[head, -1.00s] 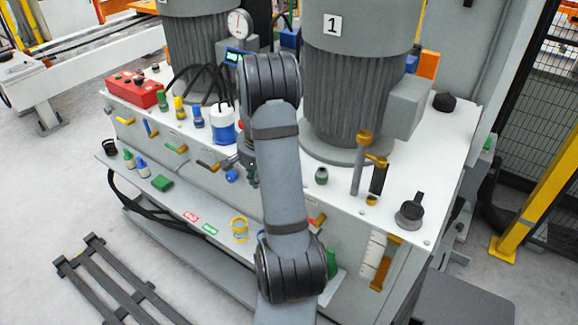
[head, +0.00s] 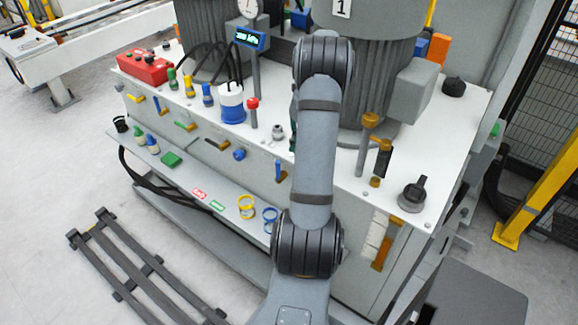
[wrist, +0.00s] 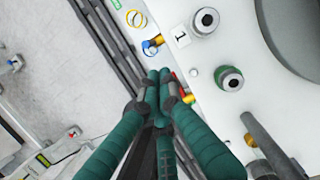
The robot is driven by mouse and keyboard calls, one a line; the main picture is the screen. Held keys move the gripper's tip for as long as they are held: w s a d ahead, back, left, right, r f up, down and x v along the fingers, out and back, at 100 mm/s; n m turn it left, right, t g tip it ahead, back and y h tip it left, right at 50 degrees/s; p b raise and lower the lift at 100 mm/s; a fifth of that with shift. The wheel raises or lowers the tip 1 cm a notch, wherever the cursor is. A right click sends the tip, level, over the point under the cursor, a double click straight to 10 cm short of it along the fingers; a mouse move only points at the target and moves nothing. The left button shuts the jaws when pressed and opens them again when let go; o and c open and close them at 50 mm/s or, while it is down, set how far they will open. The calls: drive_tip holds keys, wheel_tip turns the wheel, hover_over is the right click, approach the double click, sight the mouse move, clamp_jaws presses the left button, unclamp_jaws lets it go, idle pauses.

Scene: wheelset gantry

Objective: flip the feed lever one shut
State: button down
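Several small levers with coloured handles and brass pivots line the front of the grey machine. In the head view a blue lever (head: 278,171) hangs down just left of my arm. In the wrist view a brass and blue fitting (wrist: 157,41) sits beside a plate marked "1" (wrist: 181,36). A red-handled part (wrist: 178,79) with a brass end shows right beside my fingertips. I cannot tell which lever is feed lever one. My gripper (wrist: 159,75) has its teal fingers together, with nothing visible between them; contact with the red part is unclear.
A white top (head: 345,183) carries motors, a red-topped upright lever (head: 253,111), a brass-topped post (head: 365,142) and a black knob (head: 412,195). Yellow and blue rings (head: 246,206) stand on the low front shelf. A dark rack (head: 140,270) lies on the floor.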

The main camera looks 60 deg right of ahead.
drive_tip(key=shift+f, duration=0.1)
drive_tip(key=x, duration=1)
idle(0.5)
drive_tip(key=shift+w+r+g+p, duration=0.3)
drive_tip(key=shift+g+p, duration=0.1)
drive_tip(key=shift+p, duration=0.6)
